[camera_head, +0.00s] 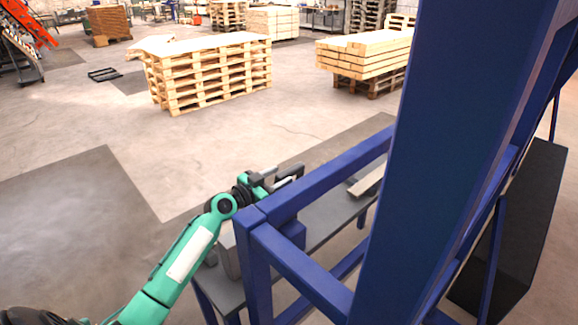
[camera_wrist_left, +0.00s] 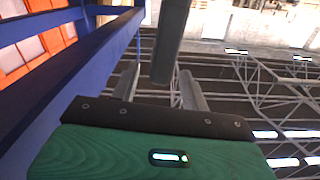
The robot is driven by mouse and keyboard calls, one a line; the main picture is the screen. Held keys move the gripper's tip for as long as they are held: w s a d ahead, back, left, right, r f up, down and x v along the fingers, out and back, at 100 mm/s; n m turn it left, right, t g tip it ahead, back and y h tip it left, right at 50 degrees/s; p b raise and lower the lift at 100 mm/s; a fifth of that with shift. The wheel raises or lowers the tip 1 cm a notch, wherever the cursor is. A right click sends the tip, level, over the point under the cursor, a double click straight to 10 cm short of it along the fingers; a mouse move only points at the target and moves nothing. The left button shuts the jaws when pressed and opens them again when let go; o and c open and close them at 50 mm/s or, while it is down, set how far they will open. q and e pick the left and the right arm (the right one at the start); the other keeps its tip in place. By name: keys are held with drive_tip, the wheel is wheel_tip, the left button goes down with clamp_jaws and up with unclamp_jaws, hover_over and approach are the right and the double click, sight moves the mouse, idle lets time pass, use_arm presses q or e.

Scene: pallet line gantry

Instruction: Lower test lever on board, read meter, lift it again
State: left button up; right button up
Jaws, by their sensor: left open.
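My left gripper (camera_head: 284,178) is at the end of the green arm, just behind the corner of the blue frame, above a grey bench. In the left wrist view its two grey fingers stand apart, so the gripper (camera_wrist_left: 158,88) is open. A dark grey bar (camera_wrist_left: 170,40) reaches down from the top of that view between the fingers; it may be the test lever, but I cannot tell whether it touches them. A grey box (camera_head: 230,256) sits on the bench beside my arm, partly hidden by the frame. I cannot make out the board's face or a meter. My right gripper is not in view.
A blue gantry frame (camera_head: 440,150) with a thick post and beams stands close on the right. The grey bench (camera_head: 328,222) runs behind its beam, with a light plank (camera_head: 368,181) on it. Pallet stacks (camera_head: 210,78) stand farther back. The floor between is clear.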

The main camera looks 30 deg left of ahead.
sight(289, 170)
use_arm(q)
drive_tip(key=shift+p+x, duration=0.6)
drive_tip(key=shift+x, duration=1.75)
clamp_jaws()
